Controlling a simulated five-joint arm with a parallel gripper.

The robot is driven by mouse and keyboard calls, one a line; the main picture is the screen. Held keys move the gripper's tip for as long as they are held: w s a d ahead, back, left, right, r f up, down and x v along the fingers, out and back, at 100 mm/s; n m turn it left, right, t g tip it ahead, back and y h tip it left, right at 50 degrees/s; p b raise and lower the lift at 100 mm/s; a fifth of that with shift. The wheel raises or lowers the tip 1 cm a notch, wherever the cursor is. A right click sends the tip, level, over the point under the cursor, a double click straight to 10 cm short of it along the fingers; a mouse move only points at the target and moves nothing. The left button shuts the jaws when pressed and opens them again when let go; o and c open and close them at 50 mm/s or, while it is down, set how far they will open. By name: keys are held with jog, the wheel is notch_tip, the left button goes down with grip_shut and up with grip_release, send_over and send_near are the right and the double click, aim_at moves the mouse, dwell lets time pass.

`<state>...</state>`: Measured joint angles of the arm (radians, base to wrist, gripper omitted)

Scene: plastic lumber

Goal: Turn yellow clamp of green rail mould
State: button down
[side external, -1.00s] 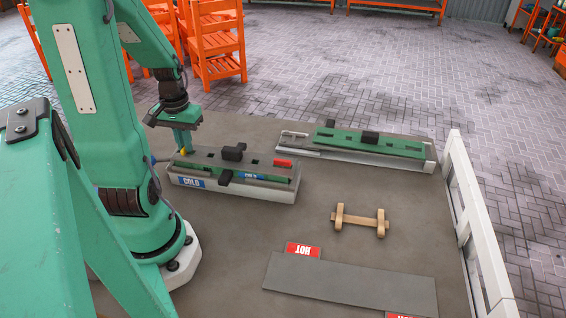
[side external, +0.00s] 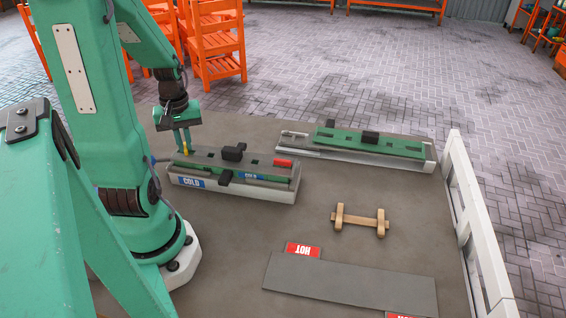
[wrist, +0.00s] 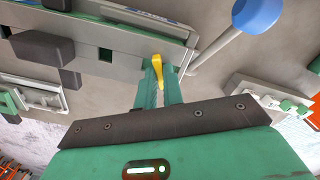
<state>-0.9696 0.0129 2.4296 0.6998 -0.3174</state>
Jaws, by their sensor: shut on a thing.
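A grey mould (side external: 270,191) with green strips and blue COLD labels lies on the grey table near my base. It also shows in the wrist view (wrist: 75,47). The yellow clamp (wrist: 156,72) sits at the mould's end and appears as a small yellow spot in the side view. My gripper (side external: 183,150) points down over that end. Its green fingers (wrist: 159,88) are shut on the yellow clamp, one on each side. The fingers and gripper body hide part of the clamp's base. A red clamp (side external: 283,163) is at the mould's other end.
A second mould (side external: 372,146) with a green top lies behind to the right. A wooden piece (side external: 360,221), a dark plate (side external: 350,281) with red HOT labels and a white rail (side external: 470,215) are to the right. A blue knob (wrist: 257,13) on a rod is near the clamp.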

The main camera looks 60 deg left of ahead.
aim_at(185, 146)
jog(key=n, duration=1.1)
jog(key=shift+n, duration=0.3)
dwell(0.3)
jog(key=c, duration=1.5)
grip_release()
jog(key=shift+r, duration=0.2)
jog(key=shift+r, duration=3.75)
jog(key=shift+w, duration=0.1)
